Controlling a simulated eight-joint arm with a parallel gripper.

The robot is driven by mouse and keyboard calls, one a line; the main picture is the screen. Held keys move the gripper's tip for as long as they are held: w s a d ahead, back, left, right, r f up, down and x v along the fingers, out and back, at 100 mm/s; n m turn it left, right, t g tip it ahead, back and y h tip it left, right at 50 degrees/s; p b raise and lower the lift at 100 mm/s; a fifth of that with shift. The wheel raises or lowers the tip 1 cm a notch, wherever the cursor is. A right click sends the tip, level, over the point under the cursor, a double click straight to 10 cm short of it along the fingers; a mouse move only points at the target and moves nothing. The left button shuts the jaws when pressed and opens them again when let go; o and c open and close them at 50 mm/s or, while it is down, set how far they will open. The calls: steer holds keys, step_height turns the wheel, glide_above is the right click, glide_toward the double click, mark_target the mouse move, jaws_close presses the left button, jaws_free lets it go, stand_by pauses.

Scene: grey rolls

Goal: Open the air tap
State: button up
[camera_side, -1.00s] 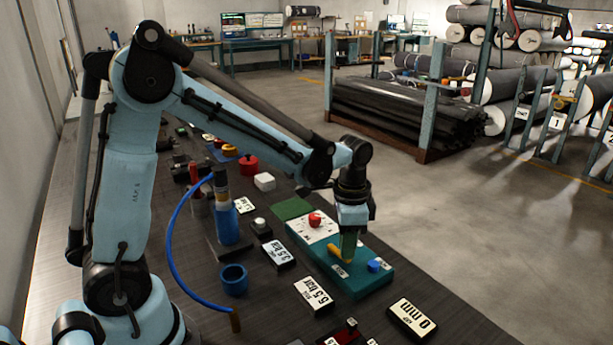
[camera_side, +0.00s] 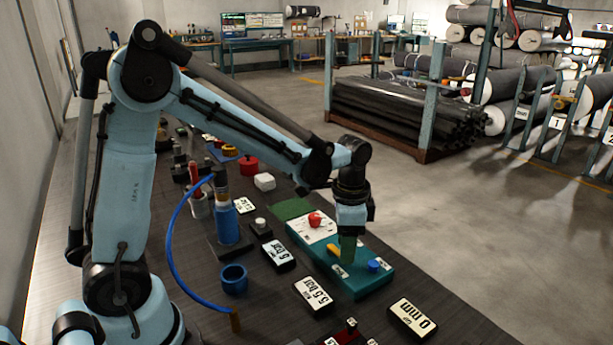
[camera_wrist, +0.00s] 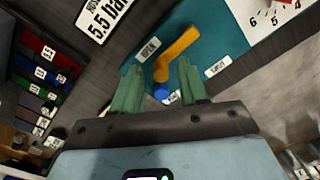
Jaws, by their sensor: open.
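The air tap's yellow-orange lever (camera_side: 333,249) is on top of a teal box (camera_side: 367,284), with a blue knob (camera_side: 373,265) near it. In the wrist view the lever (camera_wrist: 176,47) runs slantwise from upper right, and its near end points toward the gap between my fingers. My gripper (camera_side: 347,258) is open, pointing down over the box, and hides part of the lever in the side view. In the wrist view my two green fingers (camera_wrist: 160,72) stand apart, either side of the lever's near end. I cannot tell whether they touch it.
A red knob (camera_side: 315,220) sits on a white dial plate on the same box. A blue hose (camera_side: 170,235) arcs beside a blue cylinder (camera_side: 227,222) at left.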

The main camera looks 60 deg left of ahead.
step_height(320, 180, up, 12)
stand_by(0.7)
steer(key=shift+s, duration=0.1)
steer(key=s+f+n+t, duration=0.4)
steer(key=s+n+t, duration=0.3)
steer(key=s, duration=0.2)
steer(key=shift+a+f, duration=0.15)
steer(key=shift+f, duration=0.1)
